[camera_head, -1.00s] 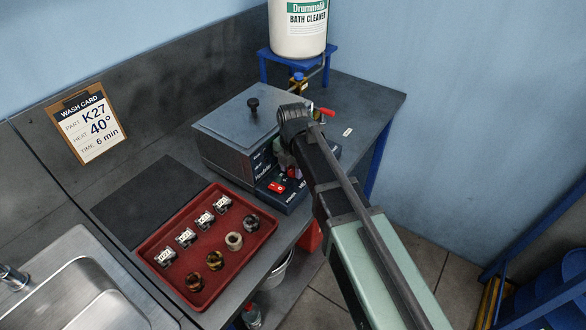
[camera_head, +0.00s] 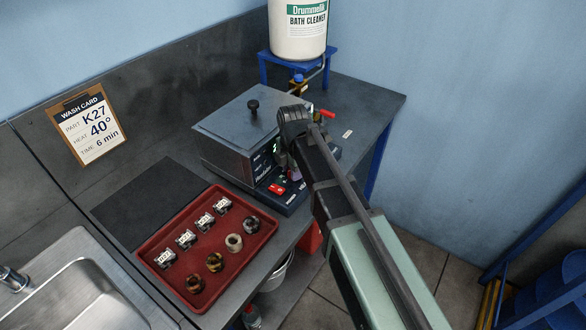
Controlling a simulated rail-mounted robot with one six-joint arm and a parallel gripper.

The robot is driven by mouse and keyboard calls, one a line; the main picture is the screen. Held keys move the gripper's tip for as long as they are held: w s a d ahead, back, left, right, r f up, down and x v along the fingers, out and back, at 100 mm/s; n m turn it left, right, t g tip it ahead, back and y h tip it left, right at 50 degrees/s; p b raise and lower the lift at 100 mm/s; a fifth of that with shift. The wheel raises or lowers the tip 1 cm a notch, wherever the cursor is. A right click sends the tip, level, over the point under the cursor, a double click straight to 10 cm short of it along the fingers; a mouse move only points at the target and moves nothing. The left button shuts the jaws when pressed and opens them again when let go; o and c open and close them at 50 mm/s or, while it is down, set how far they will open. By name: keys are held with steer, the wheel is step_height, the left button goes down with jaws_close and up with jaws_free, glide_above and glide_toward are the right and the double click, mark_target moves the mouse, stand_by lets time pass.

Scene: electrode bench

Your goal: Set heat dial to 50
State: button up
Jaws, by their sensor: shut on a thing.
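The bath unit (camera_head: 227,146) is a dark box with a grey lid and a black lid knob, standing on the bench. Its front control panel (camera_head: 262,165) carries a red switch (camera_head: 277,189) and a small green lit display. My gripper (camera_head: 294,172) is at the right part of this panel, pointing down to the front. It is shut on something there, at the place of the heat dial. The dial itself and its markings are hidden behind my gripper and arm, so its setting cannot be read.
A wash card (camera_head: 88,128) on the back wall reads K27, heat 40°, 6 min. A red tray (camera_head: 150,245) with labelled parts and rings lies left of the unit. A bath cleaner drum (camera_head: 298,32) stands on a blue stand behind it. A sink (camera_head: 75,295) is at left.

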steer(key=m, duration=0.4)
steer(key=shift+m, duration=0.3)
steer(key=m, duration=1)
steer(key=shift+m, duration=2.7)
steer(key=o, duration=0.9)
